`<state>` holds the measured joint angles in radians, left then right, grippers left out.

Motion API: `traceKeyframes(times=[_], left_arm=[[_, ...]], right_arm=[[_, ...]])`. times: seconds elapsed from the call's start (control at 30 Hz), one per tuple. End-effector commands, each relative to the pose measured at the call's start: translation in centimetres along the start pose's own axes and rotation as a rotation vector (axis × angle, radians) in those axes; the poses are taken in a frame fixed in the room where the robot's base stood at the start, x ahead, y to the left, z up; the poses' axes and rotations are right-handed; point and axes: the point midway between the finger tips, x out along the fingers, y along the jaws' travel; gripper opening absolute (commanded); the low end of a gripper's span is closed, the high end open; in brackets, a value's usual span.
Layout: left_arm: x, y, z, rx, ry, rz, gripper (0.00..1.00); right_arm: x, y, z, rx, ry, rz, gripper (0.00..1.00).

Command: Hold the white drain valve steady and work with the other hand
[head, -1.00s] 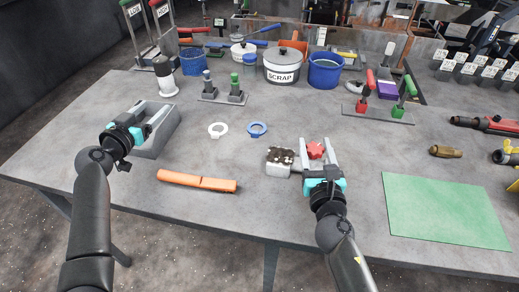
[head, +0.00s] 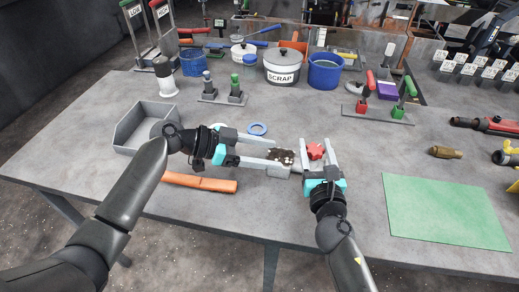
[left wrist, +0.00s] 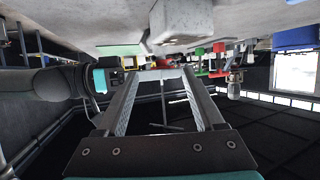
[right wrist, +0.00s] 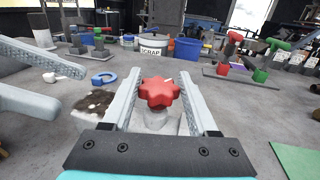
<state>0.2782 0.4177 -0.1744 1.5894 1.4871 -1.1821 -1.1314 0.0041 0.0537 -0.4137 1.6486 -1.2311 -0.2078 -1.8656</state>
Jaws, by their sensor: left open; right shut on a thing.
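The white drain valve has a pale body (right wrist: 160,120) under a red star-shaped knob (head: 315,151). A grey-white block (head: 279,172) with a dirty brown, speckled top adjoins it on the left; whether they are one piece I cannot tell. My right gripper (head: 316,142) is shut on the valve, its fingers on either side of the pale body below the knob. My left gripper (head: 284,155) is open and comes in from the left, its fingers pointing right with the tips near the block's brown top. The block also shows above the fingers in the left wrist view (left wrist: 182,20).
A grey open tray (head: 128,130) stands left, a blue ring (head: 257,128) behind the left gripper. A SCRAP pot (head: 283,70) and blue bucket (head: 325,74) stand behind. A green mat (head: 445,212) lies right.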

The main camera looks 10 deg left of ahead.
Motion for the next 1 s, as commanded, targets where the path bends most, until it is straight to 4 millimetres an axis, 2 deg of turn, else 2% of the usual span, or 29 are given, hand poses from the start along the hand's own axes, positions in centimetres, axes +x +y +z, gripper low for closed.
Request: traceKeyframes(times=[0.3,0.5,0.7,1.0], left_arm=[[6.1,0.0,-0.2,-0.001,0.003,-0.001,0.70],[9.0,-0.1,-0.1,-0.001,0.001,-0.003,0.70],[10.3,-0.1,0.0,-0.001,0.000,-0.003,0.70],[10.5,-0.1,0.0,0.000,0.000,-0.004,0.70]], right_arm=[[0.0,0.0,-0.1,0.000,0.001,0.001,0.41],[0.0,0.0,-0.1,0.000,0.001,0.001,0.41],[0.0,0.0,-0.1,0.000,0.001,0.001,0.41],[0.0,0.0,-0.1,0.000,0.001,0.001,0.41]])
